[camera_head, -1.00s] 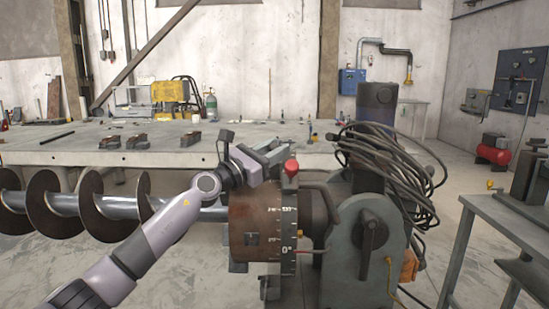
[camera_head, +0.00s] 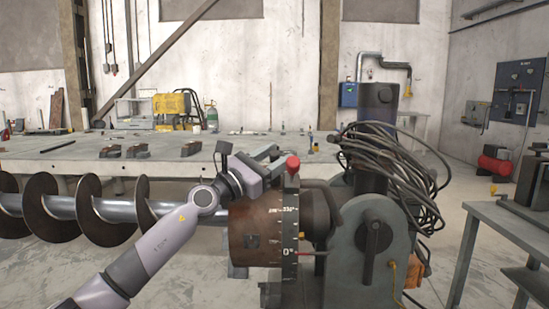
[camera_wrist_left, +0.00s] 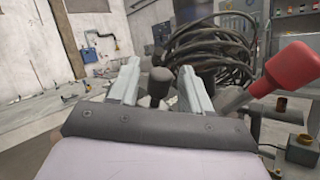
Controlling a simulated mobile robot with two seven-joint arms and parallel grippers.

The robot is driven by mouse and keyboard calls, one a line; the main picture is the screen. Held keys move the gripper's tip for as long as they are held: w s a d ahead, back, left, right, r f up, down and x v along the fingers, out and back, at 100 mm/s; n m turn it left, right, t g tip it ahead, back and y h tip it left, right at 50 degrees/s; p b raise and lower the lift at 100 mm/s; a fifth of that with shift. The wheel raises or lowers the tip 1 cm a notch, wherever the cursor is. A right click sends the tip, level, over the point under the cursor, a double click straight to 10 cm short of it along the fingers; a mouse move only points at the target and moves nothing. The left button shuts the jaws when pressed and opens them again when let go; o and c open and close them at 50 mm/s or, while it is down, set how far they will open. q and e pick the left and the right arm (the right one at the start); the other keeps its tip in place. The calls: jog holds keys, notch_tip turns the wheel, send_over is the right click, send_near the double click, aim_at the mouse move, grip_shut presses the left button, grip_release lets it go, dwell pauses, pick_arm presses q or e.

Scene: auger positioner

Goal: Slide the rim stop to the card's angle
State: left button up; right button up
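My left gripper (camera_head: 270,151) is just left of the red knob, over the drum's top. Its fingers are apart, and a dark rounded knob (camera_wrist_left: 160,82) shows between them; contact cannot be told. My right gripper and the card are not seen.
A grey gearbox (camera_head: 345,262) with coiled black cables (camera_head: 395,165) stands right of the drum. The auger (camera_head: 75,205) extends left. A long workbench (camera_head: 60,160) with tools is behind, and a grey side table (camera_head: 500,225) is at right.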

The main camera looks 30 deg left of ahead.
aim_at(271, 160)
pick_arm(q)
jog(key=shift+s, duration=0.1)
jog(key=v, duration=0.5)
jog(key=shift+s+f, duration=0.1)
jog(key=shift+f, duration=0.1)
jog(key=shift+b+v, duration=0.35)
jog(key=shift+v, duration=0.45)
jog(key=shift+r, duration=0.1)
